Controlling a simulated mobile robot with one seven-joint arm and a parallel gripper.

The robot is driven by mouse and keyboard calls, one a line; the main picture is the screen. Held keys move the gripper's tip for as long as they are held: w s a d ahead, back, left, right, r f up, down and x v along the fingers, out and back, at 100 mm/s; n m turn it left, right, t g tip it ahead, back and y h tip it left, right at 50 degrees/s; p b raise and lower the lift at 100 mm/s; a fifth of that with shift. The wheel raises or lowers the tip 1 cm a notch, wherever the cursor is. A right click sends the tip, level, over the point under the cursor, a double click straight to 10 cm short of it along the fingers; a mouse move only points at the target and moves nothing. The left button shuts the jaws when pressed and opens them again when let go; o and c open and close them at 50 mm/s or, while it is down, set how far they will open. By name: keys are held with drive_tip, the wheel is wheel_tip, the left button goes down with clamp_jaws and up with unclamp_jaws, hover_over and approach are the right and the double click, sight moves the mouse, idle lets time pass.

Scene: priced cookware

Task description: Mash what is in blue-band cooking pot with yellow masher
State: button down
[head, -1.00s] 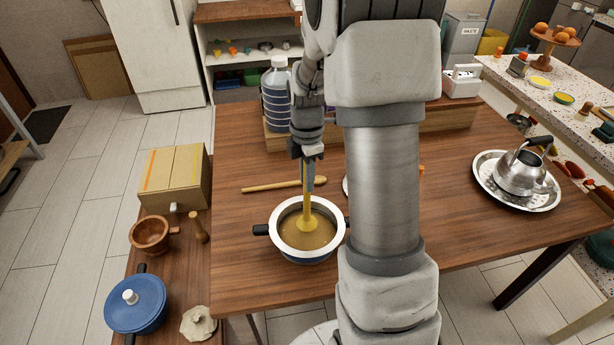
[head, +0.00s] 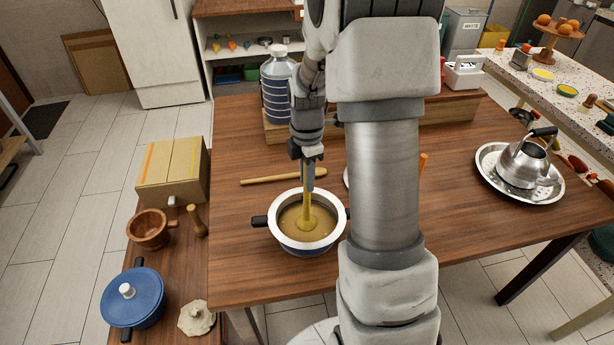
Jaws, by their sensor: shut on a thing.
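The blue-band cooking pot (head: 284,241) stands on the wooden table (head: 240,283), with a white rim and black handles. It holds a yellow-brown mash (head: 290,220). The yellow masher (head: 307,222) is upright, with its head down in the mash. My gripper (head: 308,177) is above the pot, pointing down and shut on the masher's handle. How deep the masher head sits below the surface is hard to tell.
A wooden spoon or stick (head: 270,179) lies behind the pot. A large water bottle (head: 277,95) stands at the back. A kettle (head: 526,163) sits on a silver tray (head: 487,160) at right. A blue lidded pot (head: 145,305) and wooden mortar (head: 148,230) are lower left.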

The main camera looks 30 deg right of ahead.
drive_tip(key=shift+f+b, duration=1.35)
drive_tip(key=shift+f, duration=0.7)
drive_tip(key=r+p, duration=0.1)
drive_tip(key=r, duration=0.1)
drive_tip(key=s+r+p, duration=0.1)
drive_tip(key=r+p, duration=0.1)
drive_tip(key=shift+s+a, duration=0.1)
drive_tip(key=shift+a, duration=0.1)
drive_tip(key=shift+f, duration=0.1)
drive_tip(key=shift+w+d, duration=0.35)
drive_tip(key=shift+d, duration=0.2)
